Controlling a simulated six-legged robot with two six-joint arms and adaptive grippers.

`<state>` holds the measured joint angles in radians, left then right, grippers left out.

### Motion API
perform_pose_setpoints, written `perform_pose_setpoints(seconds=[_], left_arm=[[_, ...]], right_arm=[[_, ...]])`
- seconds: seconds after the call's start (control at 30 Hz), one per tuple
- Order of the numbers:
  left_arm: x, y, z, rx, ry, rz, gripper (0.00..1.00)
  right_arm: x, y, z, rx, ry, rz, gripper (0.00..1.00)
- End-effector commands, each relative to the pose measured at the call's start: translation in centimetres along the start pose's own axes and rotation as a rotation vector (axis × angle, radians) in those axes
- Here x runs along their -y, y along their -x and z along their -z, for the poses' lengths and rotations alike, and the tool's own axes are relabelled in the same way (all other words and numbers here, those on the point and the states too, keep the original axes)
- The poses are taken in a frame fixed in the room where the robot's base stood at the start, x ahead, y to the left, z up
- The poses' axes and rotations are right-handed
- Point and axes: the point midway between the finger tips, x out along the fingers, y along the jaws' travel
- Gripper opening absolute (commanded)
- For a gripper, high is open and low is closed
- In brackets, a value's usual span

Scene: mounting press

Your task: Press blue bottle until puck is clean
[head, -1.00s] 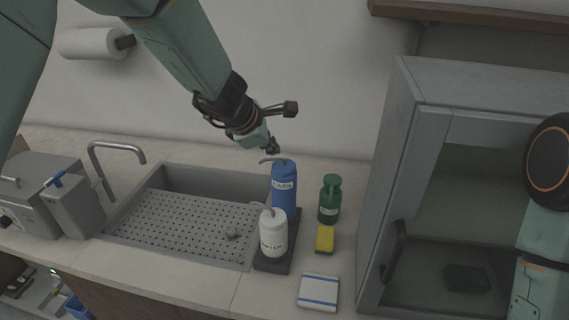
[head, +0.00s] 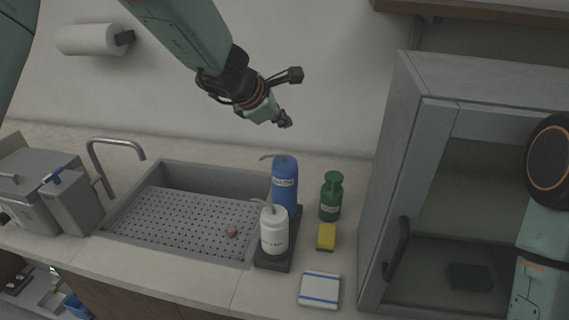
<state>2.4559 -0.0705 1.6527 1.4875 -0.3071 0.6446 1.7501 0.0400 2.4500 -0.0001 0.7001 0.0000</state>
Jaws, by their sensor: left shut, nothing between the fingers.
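The blue bottle (head: 285,186) stands upright at the back of a dark tray, with a thin curved spout pointing left over the sink. My left gripper (head: 286,122) is shut and empty in the air above the blue bottle, apart from its top. The puck (head: 232,232) is a small reddish-brown piece lying on the perforated sink grate (head: 170,222), near its right side. My right arm shows at the right edge, but its gripper is out of view.
A white bottle (head: 274,232) stands in front of the blue one on the dark tray (head: 272,263). To the right are a green bottle (head: 331,198), a yellow sponge (head: 326,237) and a folded cloth (head: 319,289). A grey glass-fronted cabinet (head: 408,180) bounds the right side. A faucet (head: 108,150) stands left.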

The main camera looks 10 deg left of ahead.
Motion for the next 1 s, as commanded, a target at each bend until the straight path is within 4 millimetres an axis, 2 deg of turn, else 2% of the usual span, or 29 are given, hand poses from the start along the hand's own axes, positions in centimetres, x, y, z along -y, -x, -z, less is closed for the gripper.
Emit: perform_pose_setpoints(seconds=[0.03,0.63,0.8,1.0], left_arm=[[0.5,-0.6,0.5,-0.001,0.001,0.001,0.00],[3.6,-5.0,3.6,-0.001,0.000,0.001,0.00],[4.0,-5.5,4.0,0.000,-0.001,0.000,0.00],[4.0,-5.4,4.0,0.000,-0.001,0.000,0.00]], right_arm=[[0.0,-0.8,0.0,0.000,0.000,0.000,0.40],[-0.1,-6.7,0.0,0.000,0.000,0.000,0.40],[-0.1,-7.5,0.0,0.000,0.000,0.000,0.40],[-0.1,-7.4,0.0,0.000,0.000,0.000,0.40]])
